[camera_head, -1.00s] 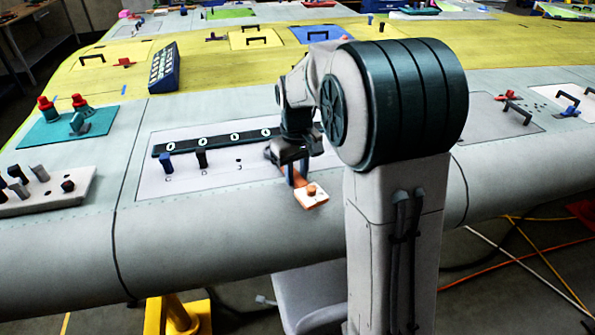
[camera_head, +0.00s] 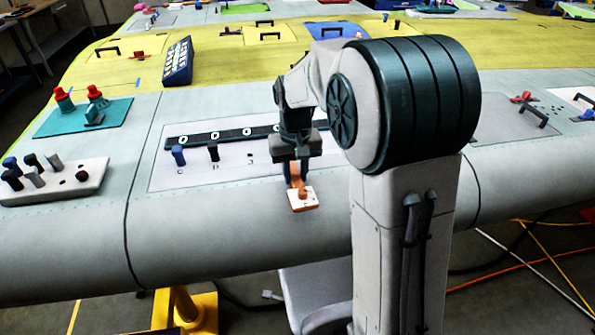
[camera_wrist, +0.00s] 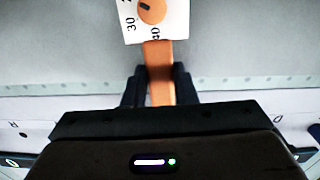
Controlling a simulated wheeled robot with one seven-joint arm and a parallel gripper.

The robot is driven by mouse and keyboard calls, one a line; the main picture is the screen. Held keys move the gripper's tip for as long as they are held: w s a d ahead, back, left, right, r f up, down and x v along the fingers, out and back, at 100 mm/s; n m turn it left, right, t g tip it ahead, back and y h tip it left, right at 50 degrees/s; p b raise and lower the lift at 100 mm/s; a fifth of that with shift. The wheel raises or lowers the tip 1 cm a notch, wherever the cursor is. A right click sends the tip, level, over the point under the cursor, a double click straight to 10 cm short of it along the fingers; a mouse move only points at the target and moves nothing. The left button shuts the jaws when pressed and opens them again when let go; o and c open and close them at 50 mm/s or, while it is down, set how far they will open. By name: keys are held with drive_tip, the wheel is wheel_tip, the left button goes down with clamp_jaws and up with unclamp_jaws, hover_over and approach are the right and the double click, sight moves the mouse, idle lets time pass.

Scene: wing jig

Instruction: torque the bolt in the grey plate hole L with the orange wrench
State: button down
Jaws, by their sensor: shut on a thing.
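My gripper (camera_head: 296,165) is shut on the orange wrench (camera_head: 300,187), which carries a white dial card (camera_head: 303,203). The wrench sticks out toward the wing's rounded front edge, and its card hangs over that edge. In the wrist view the orange shaft (camera_wrist: 160,75) runs between my gripper fingers (camera_wrist: 160,92), with the numbered dial (camera_wrist: 155,15) at the top. The pale grey plate (camera_head: 200,183) lies behind the wrench. A blue bolt (camera_head: 178,153) stands at C and a black one (camera_head: 213,151) at D. Hole L cannot be made out; my arm covers the plate's right part.
A dark strip with round white displays (camera_head: 210,136) runs along the plate's back. A white block with several bolts (camera_head: 50,190) and a teal plate with red-topped parts (camera_head: 85,118) stand to the left. A dark blue keypad box (camera_head: 178,62) stands farther back.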

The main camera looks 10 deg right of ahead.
sight(272, 184)
drive_tip(key=shift+a+m, duration=1)
drive_tip(key=shift+a, duration=0.2)
drive_tip(key=shift+w+a+m+p, duration=0.2)
drive_tip(key=shift+a+m+p, duration=0.05)
drive_tip(key=shift+a+m, duration=0.4)
drive_tip(key=shift+w+a+m+p, duration=0.15)
drive_tip(key=shift+a+m+p, duration=0.05)
drive_tip(key=shift+a+m, duration=0.4)
drive_tip(key=shift+a, duration=0.1)
drive_tip(key=shift+w+a+m, duration=0.15)
drive_tip(key=shift+a+m, duration=0.1)
drive_tip(key=shift+a, duration=0.05)
drive_tip(key=shift+r, duration=0.15)
